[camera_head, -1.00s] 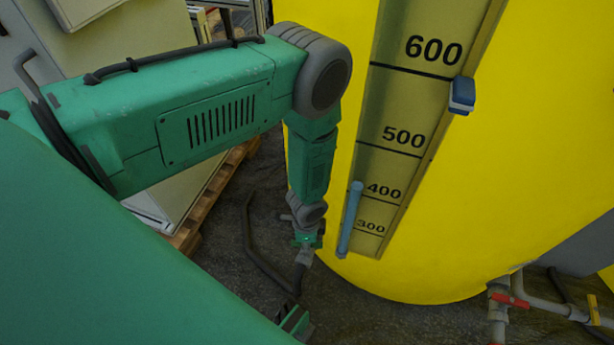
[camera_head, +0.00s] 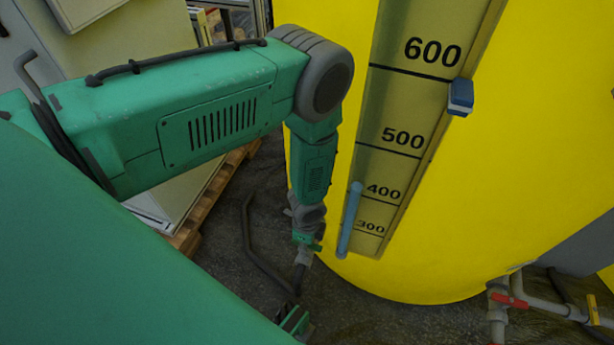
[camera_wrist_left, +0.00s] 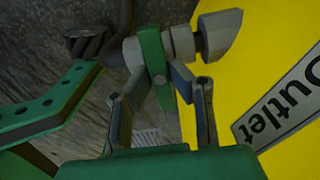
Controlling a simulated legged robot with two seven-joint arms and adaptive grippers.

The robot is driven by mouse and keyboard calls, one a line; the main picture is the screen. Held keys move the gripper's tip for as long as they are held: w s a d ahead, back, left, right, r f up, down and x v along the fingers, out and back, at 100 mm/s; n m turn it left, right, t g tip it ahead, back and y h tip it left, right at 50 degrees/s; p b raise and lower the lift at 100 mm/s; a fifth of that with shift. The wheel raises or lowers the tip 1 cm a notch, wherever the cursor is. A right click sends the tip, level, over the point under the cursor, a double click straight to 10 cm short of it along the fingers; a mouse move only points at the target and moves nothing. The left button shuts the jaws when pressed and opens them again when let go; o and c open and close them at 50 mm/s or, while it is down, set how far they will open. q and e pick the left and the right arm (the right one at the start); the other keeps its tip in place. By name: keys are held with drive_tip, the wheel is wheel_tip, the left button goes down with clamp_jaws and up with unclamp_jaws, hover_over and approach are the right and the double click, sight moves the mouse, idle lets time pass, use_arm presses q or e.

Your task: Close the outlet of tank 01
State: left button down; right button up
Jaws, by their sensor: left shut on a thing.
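The yellow tank (camera_head: 560,130) fills the right of the head view. In the left wrist view its wall (camera_wrist_left: 260,80) carries an upside-down label reading "Outlet" (camera_wrist_left: 280,108). A grey outlet valve (camera_wrist_left: 185,42) with a green lever handle (camera_wrist_left: 152,55) shows beside that wall. My left gripper (camera_wrist_left: 160,85) is shut on the green handle, one finger on each side of it. In the head view my left gripper (camera_head: 304,238) is low at the tank's left edge, at the small grey valve (camera_head: 303,256). The tank number does not show. My right gripper is not in view.
A dark hose (camera_head: 262,262) runs from the valve over the grey floor. A wooden pallet (camera_head: 205,195) with pale boxes stands left. Pipes with a red-handled valve (camera_head: 508,300) lie at lower right. A blue block (camera_head: 460,97) sits on the level scale.

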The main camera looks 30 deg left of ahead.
use_arm(q)
drive_tip(key=c, duration=1.5)
unclamp_jaws()
drive_tip(key=shift+w+d, duration=0.1)
wheel_tip(320, 180, up, 12)
drive_tip(key=shift+f, duration=0.1)
